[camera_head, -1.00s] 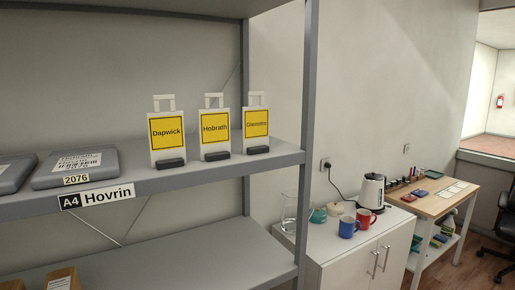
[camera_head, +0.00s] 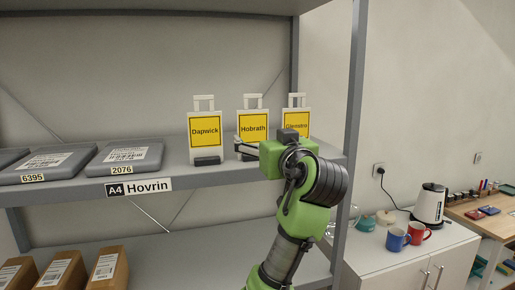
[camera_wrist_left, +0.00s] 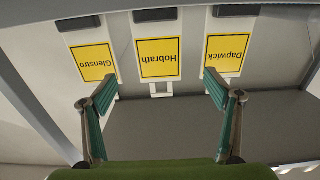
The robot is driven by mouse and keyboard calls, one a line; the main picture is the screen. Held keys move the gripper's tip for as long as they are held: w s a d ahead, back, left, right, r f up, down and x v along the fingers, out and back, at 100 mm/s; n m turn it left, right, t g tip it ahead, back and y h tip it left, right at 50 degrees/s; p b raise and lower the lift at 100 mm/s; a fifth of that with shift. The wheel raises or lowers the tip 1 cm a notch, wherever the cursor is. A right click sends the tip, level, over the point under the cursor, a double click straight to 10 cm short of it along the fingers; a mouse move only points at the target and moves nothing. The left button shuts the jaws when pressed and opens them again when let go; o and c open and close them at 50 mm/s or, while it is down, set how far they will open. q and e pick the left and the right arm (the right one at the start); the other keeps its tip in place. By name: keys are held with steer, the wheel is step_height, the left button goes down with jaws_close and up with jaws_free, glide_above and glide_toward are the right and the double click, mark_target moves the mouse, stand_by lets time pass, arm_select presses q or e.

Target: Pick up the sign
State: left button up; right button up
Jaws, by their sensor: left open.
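Three white signs with yellow labels stand in a row on the shelf (camera_head: 222,178): the Dapwick sign (camera_head: 205,131), the Hobrath sign (camera_head: 253,125) and the Glenstro sign (camera_head: 296,122). Each has a handle on top and a dark foot. My left gripper (camera_head: 240,147) is in front of the Hobrath sign and hides its lower part. In the left wrist view the signs appear upside down. There, the open, empty gripper (camera_wrist_left: 160,100) has its fingers spread either side of the Hobrath sign (camera_wrist_left: 158,58), with the Glenstro sign (camera_wrist_left: 92,62) and the Dapwick sign (camera_wrist_left: 227,52) at the sides. My right gripper is not in view.
Grey flat cases (camera_head: 125,157) lie on the shelf to the left. A shelf post (camera_head: 352,130) stands close right of my arm. Brown boxes (camera_head: 108,264) are on the lower shelf. A cabinet with mugs and a kettle (camera_head: 430,203) stands at the right.

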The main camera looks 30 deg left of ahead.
mark_target(253, 130)
arm_select(q)
steer(key=p+x, duration=0.1)
steer(key=x, duration=0.4)
steer(key=shift+w+a+p, duration=0.1)
steer(key=shift+a+p, duration=0.2)
steer(key=shift+a, duration=0.1)
steer(key=p+x, duration=0.4)
steer(key=x, duration=0.1)
steer(key=shift+w+d+r, duration=0.1)
steer(key=shift+w+d, duration=0.05)
steer(key=shift+w, duration=0.15)
steer(key=c, duration=1.6)
steer(key=shift+c, duration=0.5)
